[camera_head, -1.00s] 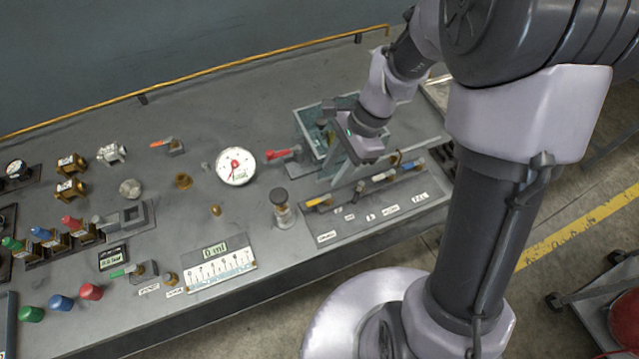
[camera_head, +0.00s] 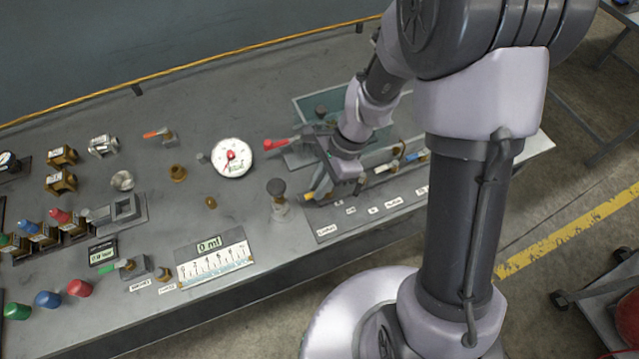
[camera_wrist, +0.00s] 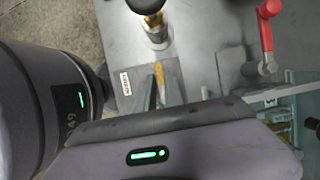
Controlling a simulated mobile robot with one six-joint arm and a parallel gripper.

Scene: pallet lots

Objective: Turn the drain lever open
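I cannot read which lever is marked drain. A yellow-handled lever (camera_head: 310,194) is at the left end of the labelled strip at the bench's front edge; its yellow handle also shows in the wrist view (camera_wrist: 159,74). My gripper (camera_head: 326,186) points down beside this handle. In the wrist view, my gripper's fingers (camera_wrist: 162,96) look parted, with the handle's end between or just beyond them. I cannot tell whether they touch it. A red-handled lever (camera_head: 278,145) stands behind to the left, also visible in the wrist view (camera_wrist: 266,30). My gripper hides part of the strip.
A black-knobbed valve (camera_head: 278,196) stands close left of my gripper. A glass-sided tank (camera_head: 312,100) is behind it. White- and blue-handled levers (camera_head: 413,156) are to the right.

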